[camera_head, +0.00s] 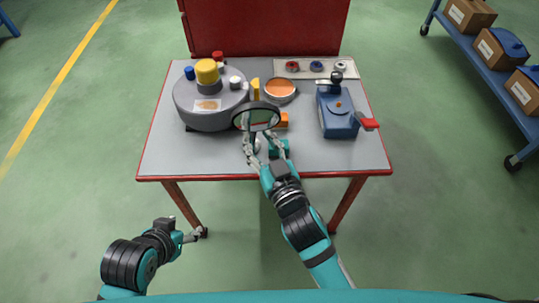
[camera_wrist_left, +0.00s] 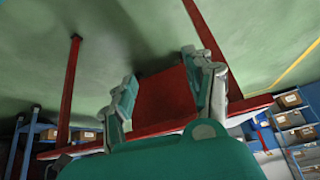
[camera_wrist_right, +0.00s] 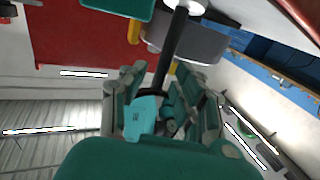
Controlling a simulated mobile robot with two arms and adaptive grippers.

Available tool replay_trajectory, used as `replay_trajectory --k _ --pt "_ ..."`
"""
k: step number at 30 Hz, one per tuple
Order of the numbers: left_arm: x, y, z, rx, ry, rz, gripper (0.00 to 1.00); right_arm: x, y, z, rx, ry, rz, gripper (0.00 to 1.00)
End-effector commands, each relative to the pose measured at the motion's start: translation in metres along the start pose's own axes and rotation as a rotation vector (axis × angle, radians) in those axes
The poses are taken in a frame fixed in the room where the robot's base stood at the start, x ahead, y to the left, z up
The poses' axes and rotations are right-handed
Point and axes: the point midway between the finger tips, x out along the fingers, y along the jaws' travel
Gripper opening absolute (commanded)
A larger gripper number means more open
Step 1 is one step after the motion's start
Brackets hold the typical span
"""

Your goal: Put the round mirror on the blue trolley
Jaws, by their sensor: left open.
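The round mirror (camera_head: 258,117) has a black rim and stands upright near the table's front middle, tilted a little. My right gripper (camera_head: 262,142) is at its lower part, with one finger on each side, spread apart. In the right wrist view a dark bar, probably the mirror seen edge-on (camera_wrist_right: 172,48), lies ahead between the fingers (camera_wrist_right: 160,88); I cannot tell whether they touch it. The blue trolley (camera_head: 473,43) stands at the far right. My left gripper (camera_head: 202,233) is empty and low, in front of the table's left leg; its fingers are apart in the left wrist view (camera_wrist_left: 163,85).
The grey table (camera_head: 165,150) has a red edge. A grey drum (camera_head: 208,118), orange dish (camera_head: 280,89), blue device (camera_head: 338,115) with red handle and small teal and orange parts stand close around the mirror. Cardboard boxes (camera_head: 470,14) are on the trolley. Open floor lies between.

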Motion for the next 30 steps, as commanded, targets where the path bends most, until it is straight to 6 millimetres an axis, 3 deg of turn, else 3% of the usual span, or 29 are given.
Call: replay_trajectory --k 3,9,21,30 --pt "-0.004 -0.002 0.013 -0.002 -0.067 -0.004 0.53 -0.028 0.000 0.000 0.002 -0.002 0.000 0.30" --pt "-0.008 -0.003 0.027 -0.004 -0.129 -0.007 0.53 -0.058 0.000 -0.001 0.000 0.001 0.000 0.30" --pt "-0.009 -0.004 0.031 -0.005 -0.148 -0.008 0.53 -0.067 0.000 -0.002 -0.001 0.004 -0.001 0.30" --pt "-0.009 -0.004 0.031 -0.005 -0.147 -0.009 0.53 -0.067 0.000 -0.001 -0.001 0.004 -0.001 0.67"
